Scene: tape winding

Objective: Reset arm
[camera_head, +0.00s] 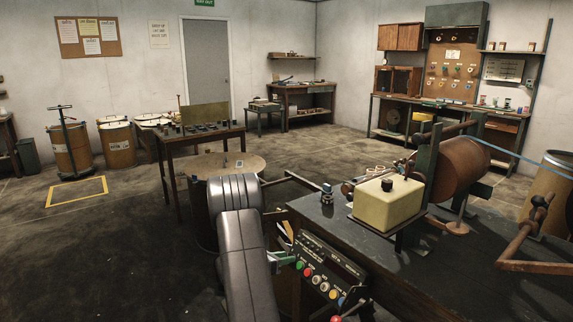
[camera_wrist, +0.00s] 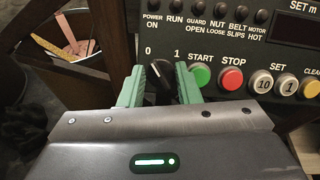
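My gripper (camera_wrist: 161,84) shows in the wrist view with its two green fingers apart, one on each side of a black knob (camera_wrist: 163,74). The knob sits under the 0 and 1 marks on the dark control panel (camera_wrist: 225,52). I cannot tell whether the fingers touch the knob. In the head view my arm reaches down to the left end of the panel (camera_head: 318,259), and my gripper (camera_head: 284,258) is partly hidden there.
The green START button (camera_wrist: 201,76) and red STOP button (camera_wrist: 232,79) are close right of my gripper. A bin with strips (camera_wrist: 70,42) stands left. The winding bench (camera_head: 350,228) carries a yellow block (camera_head: 386,205) and a brown roll (camera_head: 463,167). Open floor lies left.

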